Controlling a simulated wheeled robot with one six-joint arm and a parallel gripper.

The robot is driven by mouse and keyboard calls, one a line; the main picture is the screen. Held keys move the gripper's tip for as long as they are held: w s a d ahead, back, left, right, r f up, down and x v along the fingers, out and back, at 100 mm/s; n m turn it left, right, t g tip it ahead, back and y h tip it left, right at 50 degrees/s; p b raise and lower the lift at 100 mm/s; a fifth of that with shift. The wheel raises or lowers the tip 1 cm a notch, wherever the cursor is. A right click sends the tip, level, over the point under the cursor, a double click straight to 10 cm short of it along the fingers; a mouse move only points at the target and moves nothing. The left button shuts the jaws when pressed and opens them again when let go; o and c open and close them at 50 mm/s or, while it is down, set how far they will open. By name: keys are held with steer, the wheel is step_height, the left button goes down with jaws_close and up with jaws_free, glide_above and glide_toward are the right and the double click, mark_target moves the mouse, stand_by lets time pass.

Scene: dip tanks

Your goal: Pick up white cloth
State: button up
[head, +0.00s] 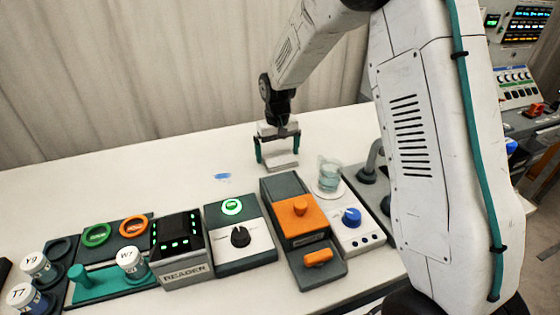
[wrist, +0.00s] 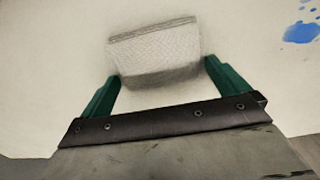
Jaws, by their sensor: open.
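The white cloth (wrist: 155,52) is a small folded block with a woven texture, lying on the pale bench. In the wrist view it sits just ahead of and between the two green fingers of my gripper (wrist: 162,82). In the head view my gripper (head: 277,160) points down over the cloth (head: 284,161), with one green finger at each side. My gripper is open. I cannot tell whether the fingers touch the cloth.
A blue stain (head: 222,176) marks the bench left of the cloth. A glass beaker (head: 329,175) stands close on the right. An orange-topped device (head: 299,217), a dial box (head: 240,240) and a reader (head: 183,250) stand in front. The bench behind and to the left is clear.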

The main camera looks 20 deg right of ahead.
mark_target(278, 155)
steer(key=shift+f, duration=0.25)
steer(key=c, duration=0.7)
steer(key=shift+r, duration=0.1)
step_height(278, 155, up, 10)
steer(key=shift+o, duration=0.4)
